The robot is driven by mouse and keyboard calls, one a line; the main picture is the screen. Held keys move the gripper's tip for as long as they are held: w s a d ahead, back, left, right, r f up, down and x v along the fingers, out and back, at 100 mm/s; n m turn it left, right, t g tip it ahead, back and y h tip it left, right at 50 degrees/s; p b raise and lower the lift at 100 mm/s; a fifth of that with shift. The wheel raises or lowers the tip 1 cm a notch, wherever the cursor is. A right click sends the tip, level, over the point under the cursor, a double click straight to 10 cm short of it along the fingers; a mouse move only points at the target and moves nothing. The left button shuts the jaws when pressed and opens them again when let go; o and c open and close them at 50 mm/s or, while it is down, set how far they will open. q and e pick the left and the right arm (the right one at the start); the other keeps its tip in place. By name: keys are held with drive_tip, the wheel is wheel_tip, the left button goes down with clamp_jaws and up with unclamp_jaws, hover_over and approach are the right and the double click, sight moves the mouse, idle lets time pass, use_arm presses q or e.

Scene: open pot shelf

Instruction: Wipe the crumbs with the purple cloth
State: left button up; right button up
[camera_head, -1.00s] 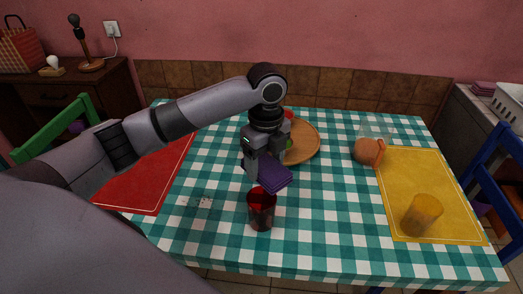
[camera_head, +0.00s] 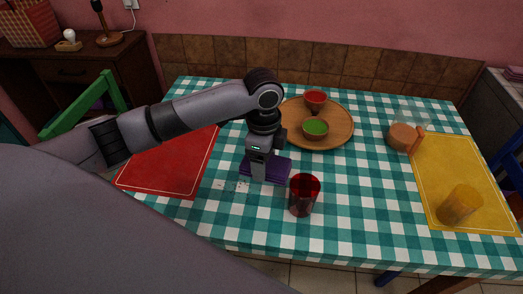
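The purple cloth (camera_head: 279,170) is at my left gripper (camera_head: 262,177), low over the checked table. My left gripper is shut on the cloth, which sticks out on both sides of the fingers. I cannot tell whether the cloth touches the tabletop. The crumbs (camera_head: 232,186) are small dark specks on the tablecloth (camera_head: 345,215), just left of the cloth and apart from it. My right gripper is not in view.
A red glass (camera_head: 304,195) stands close right of the cloth. A wooden tray (camera_head: 340,135) with a green bowl (camera_head: 315,128) and a red bowl (camera_head: 315,98) lies behind. A red placemat (camera_head: 170,168) is left; a yellow placemat (camera_head: 450,170) with an amber glass (camera_head: 459,205) is right.

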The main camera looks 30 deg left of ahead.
use_arm(q)
drive_tip(key=shift+a+f+m, duration=0.1)
drive_tip(key=shift+a+m, duration=0.15)
drive_tip(key=shift+m, duration=0.15)
drive_tip(key=m, duration=0.1)
drive_tip(key=m+p, duration=0.1)
drive_tip(key=shift+w+d+f+m, duration=0.15)
drive_tip(key=shift+w+f+m, duration=0.1)
drive_tip(key=shift+f+m, duration=0.05)
drive_tip(key=shift+w+a+f+m+p, duration=0.15)
drive_tip(key=shift+f+m+p, duration=0.15)
drive_tip(key=shift+m, duration=0.65)
drive_tip(key=shift+a+f+m+p, duration=0.1)
drive_tip(key=shift+f+m+p, duration=0.2)
drive_tip(key=shift+m, duration=0.65)
